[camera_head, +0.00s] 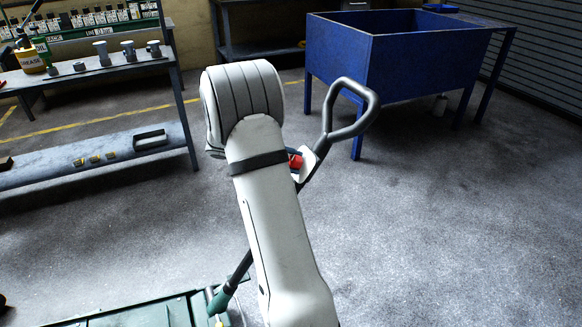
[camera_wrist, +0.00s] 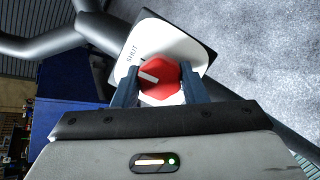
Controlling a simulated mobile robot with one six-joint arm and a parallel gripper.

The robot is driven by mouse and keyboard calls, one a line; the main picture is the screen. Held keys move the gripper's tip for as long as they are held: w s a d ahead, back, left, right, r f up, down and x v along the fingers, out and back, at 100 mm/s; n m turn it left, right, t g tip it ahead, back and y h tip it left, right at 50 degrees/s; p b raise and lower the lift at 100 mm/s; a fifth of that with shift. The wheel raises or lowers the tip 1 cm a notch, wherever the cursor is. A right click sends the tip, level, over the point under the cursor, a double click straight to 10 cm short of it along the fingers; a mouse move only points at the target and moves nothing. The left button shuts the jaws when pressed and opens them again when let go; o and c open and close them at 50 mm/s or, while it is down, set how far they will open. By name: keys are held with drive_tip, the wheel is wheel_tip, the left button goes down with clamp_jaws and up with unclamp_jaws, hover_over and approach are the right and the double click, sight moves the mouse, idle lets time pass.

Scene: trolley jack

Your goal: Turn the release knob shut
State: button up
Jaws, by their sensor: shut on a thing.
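The red release knob (camera_wrist: 160,80) sits on a white plate (camera_wrist: 183,45) marked "SHUT", in the wrist view. A white pointer line on the knob is turned away from the short black mark beside the word SHUT, by a small angle. My gripper (camera_wrist: 160,86) is shut on the knob, one dark finger on each side. In the head view the knob (camera_head: 295,161) shows as a small red spot beside my arm, on the jack's handle. The handle ends in a dark loop grip (camera_head: 352,125). The green jack body (camera_head: 140,316) is at the bottom, partly cut off.
A blue open-topped tub on legs (camera_head: 340,55) stands behind the handle at right. A grey shelf bench (camera_head: 100,75) with sockets and a grease tin (camera_head: 28,58) stands at left. The concrete floor at right (camera_head: 450,220) is clear.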

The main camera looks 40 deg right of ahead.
drive_tip(key=shift+m, duration=0.6)
drive_tip(key=o, duration=1)
drive_tip(key=v, duration=0.7)
drive_tip(key=shift+w+a+r+p, duration=0.15)
drive_tip(key=shift+a+r+p, duration=0.1)
drive_tip(key=shift+p, duration=0.15)
